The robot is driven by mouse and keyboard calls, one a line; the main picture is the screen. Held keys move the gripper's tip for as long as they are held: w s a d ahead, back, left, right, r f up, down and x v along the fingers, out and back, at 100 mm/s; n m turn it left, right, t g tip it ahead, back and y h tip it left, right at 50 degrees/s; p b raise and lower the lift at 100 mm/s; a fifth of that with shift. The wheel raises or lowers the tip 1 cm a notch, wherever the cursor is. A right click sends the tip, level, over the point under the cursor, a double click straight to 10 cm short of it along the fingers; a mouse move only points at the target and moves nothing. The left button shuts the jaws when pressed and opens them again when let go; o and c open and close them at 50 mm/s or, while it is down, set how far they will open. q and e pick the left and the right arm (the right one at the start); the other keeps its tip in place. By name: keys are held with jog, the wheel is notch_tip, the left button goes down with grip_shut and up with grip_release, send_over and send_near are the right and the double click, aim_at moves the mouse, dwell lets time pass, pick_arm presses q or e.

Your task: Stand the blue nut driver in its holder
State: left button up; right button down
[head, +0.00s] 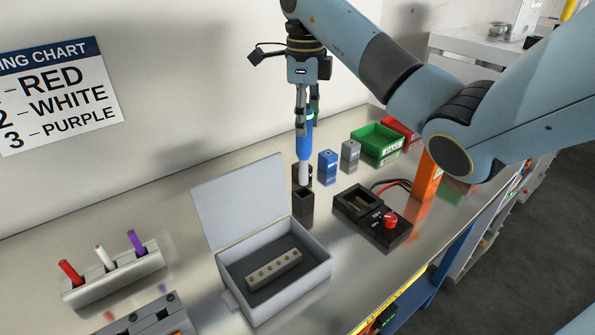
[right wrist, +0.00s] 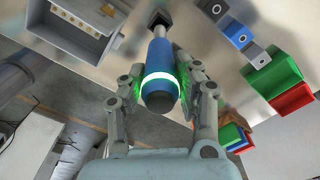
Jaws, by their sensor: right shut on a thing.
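The blue nut driver (head: 306,135) is upright in my right gripper (head: 307,112), its pale shaft pointing down. In the right wrist view the blue handle (right wrist: 160,75), with a bright ring, sits between the fingers of the right gripper (right wrist: 162,92). A small black square holder (head: 303,204) with an open top stands on the bench just below the shaft. More dark material shows behind the shaft's lower end; I cannot tell whether the tip is inside anything. In the right wrist view the shaft points at a black square piece (right wrist: 159,19). My left gripper is not in view.
An open grey box (head: 273,290) stands at front left of the holder, a black meter (head: 372,218) with a red knob at right. Blue (head: 328,167) and grey (head: 350,152) blocks and a green bin (head: 378,145) stand behind. A marker rack (head: 115,278) is at far left.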

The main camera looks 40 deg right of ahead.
aim_at(303, 154)
notch_tip(303, 154, down, 3)
jog(key=shift+f+b, duration=0.15)
jog(key=shift+b, duration=0.95)
notch_tip(303, 154, down, 5)
jog(key=shift+r, duration=0.15)
jog(key=shift+f, duration=0.25)
jog(key=c, duration=0.9)
grip_release()
jog(key=shift+c, duration=0.2)
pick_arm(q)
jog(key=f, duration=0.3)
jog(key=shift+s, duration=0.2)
pick_arm(e)
jog(key=shift+r, duration=0.1)
notch_tip(303, 154, up, 6)
jog(key=shift+p, duration=0.4)
notch_tip(303, 154, up, 6)
jog(key=p, duration=0.6)
jog(key=shift+r, duration=0.1)
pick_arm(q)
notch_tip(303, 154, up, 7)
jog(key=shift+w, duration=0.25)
